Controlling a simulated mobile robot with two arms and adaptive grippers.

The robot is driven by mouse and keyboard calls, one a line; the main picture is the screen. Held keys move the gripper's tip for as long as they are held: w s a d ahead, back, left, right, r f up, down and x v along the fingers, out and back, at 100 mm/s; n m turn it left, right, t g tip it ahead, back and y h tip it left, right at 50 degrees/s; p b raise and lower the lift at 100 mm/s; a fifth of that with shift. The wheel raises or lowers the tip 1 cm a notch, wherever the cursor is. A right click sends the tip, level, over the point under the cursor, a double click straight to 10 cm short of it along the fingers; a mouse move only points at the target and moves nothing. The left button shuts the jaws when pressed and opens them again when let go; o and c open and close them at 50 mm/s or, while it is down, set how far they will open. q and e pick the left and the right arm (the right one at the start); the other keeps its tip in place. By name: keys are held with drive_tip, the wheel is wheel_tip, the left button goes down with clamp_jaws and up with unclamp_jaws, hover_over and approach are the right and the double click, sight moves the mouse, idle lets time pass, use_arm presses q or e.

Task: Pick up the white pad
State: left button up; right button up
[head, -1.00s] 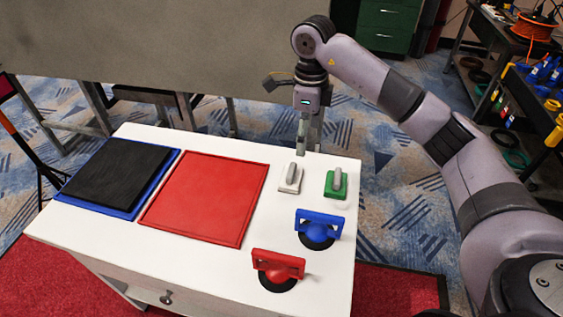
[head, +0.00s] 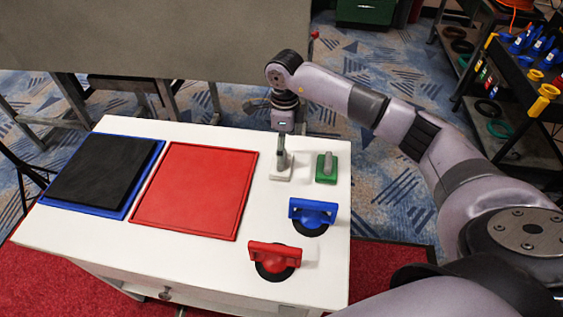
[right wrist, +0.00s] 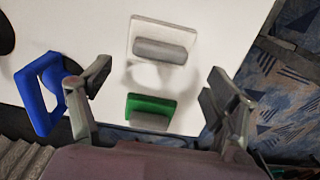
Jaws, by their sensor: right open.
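The white pad (head: 281,175) lies at the far right part of the white table, with a grey handle on top. In the right wrist view the white pad (right wrist: 177,28) is near the top centre. My right gripper (head: 282,150) is at the table's far edge, and a finger overlaps the pad's handle in the head view. In the right wrist view its fingers (right wrist: 160,82) are spread wide with nothing between them held. The pad lies ahead of the fingertips there; whether they touch it I cannot tell. My left gripper is not in view.
A green pad (head: 327,176) sits just right of the white pad. A red board (head: 195,190) and a black board on a blue frame (head: 101,172) cover the left.

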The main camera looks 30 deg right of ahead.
drive_tip(key=shift+a+f, duration=0.1)
drive_tip(key=shift+f, duration=0.2)
drive_tip(key=f, duration=0.2)
drive_tip(key=f+p, duration=0.1)
drive_tip(key=shift+w+a+f, duration=0.15)
drive_tip(key=shift+a+f, duration=0.1)
drive_tip(key=shift+f, duration=0.65)
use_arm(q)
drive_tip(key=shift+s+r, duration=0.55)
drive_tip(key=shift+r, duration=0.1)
use_arm(e)
drive_tip(key=shift+c, duration=0.4)
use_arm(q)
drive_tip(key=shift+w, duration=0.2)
use_arm(e)
drive_tip(key=c, duration=1.2)
drive_tip(key=shift+o, duration=0.2)
drive_tip(key=shift+r, duration=0.1)
use_arm(q)
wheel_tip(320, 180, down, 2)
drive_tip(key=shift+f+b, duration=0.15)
drive_tip(key=shift+b, duration=0.85)
use_arm(e)
wheel_tip(320, 180, up, 20)
